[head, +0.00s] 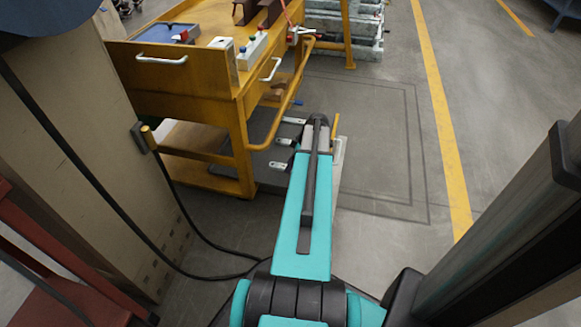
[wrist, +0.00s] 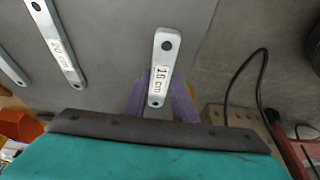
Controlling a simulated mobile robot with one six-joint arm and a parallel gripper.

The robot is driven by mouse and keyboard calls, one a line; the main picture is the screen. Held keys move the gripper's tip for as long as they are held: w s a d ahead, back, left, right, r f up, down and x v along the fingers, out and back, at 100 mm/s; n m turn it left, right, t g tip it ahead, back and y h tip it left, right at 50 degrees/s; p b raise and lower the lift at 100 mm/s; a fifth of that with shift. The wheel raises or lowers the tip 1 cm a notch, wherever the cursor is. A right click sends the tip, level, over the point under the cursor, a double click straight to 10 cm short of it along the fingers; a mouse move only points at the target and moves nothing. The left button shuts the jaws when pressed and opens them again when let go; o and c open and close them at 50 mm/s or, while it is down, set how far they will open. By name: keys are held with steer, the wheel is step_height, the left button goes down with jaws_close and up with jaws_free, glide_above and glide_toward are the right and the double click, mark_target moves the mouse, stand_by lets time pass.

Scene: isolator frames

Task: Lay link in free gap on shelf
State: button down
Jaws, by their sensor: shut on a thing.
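My gripper (wrist: 160,95) is shut on a silver link marked 16 cm (wrist: 164,62), with a purple finger on each side of its lower end. The link has a hole at each end and stands nearly upright in the wrist view. Behind it is the grey shelf (wrist: 110,55), close to the shelf's right edge. I cannot tell whether the link touches the shelf. To its left lie a link marked 20 cm (wrist: 57,45) and part of another link (wrist: 12,68). In the head view the low grey shelf (head: 262,128) shows pale links at my arm; my fingertips are hidden there.
The yellow trolley (head: 190,105) stands over the shelf, its leg (head: 243,155) and curved handle (head: 285,115) close to my arm. A black cable (head: 205,238) runs along the floor by a beige cabinet (head: 90,130). The floor on the right (head: 385,130) is clear.

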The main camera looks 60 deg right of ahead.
steer(key=shift+w+d+f+b, duration=0.1)
steer(key=shift+w+d+b, duration=0.1)
steer(key=shift+w+d, duration=0.35)
steer(key=shift+w+d+b, duration=0.15)
steer(key=shift+w+d, duration=0.2)
steer(key=shift+d, duration=0.3)
steer(key=shift+f+b, duration=1.1)
steer(key=shift+f, duration=0.65)
steer(key=shift+f, duration=0.1)
steer(key=c, duration=1.5)
jaws_free()
steer(key=shift+o, duration=0.2)
